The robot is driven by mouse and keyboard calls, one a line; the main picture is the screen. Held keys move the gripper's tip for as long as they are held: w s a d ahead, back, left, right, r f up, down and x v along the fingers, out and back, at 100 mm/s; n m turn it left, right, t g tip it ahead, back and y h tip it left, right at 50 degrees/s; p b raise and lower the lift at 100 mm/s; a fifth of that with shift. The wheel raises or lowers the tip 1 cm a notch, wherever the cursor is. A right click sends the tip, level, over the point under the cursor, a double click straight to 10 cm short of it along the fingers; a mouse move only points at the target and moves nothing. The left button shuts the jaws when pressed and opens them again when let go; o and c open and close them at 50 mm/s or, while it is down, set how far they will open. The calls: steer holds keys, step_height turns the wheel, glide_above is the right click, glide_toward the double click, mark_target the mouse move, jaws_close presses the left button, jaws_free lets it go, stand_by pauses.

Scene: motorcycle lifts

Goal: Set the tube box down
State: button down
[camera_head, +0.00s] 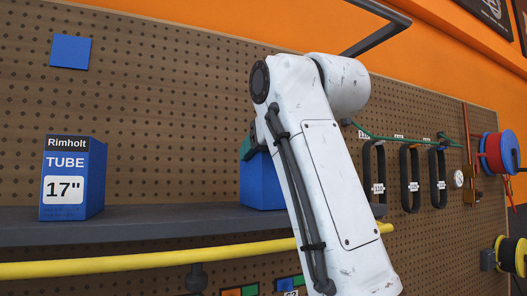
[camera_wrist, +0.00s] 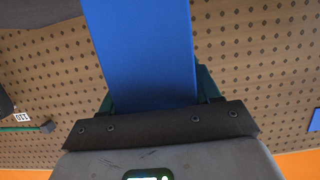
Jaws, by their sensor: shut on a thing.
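A plain blue side of the held tube box (camera_head: 262,185) shows in the head view, partly hidden behind my white arm. Its lower edge is at the level of the grey shelf (camera_head: 150,225); I cannot tell whether it rests on it. In the wrist view the blue box (camera_wrist: 143,45) fills the space between the green fingers of my gripper (camera_wrist: 153,92), which is shut on it. The gripper also shows in the head view (camera_head: 250,146) as a teal edge at the box's upper left.
Another blue tube box (camera_head: 72,178), marked Rimholt TUBE 17", stands upright on the shelf at left. Bare shelf lies between the boxes. A yellow hose (camera_head: 150,262) runs below the shelf front. Black loops (camera_head: 410,178) hang on the pegboard (camera_head: 180,90) at right.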

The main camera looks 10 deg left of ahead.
steer(key=shift+c, duration=1.2)
jaws_free()
steer(key=b+v, duration=0.5)
steer(key=v, duration=0.7)
steer(key=shift+r, duration=0.1)
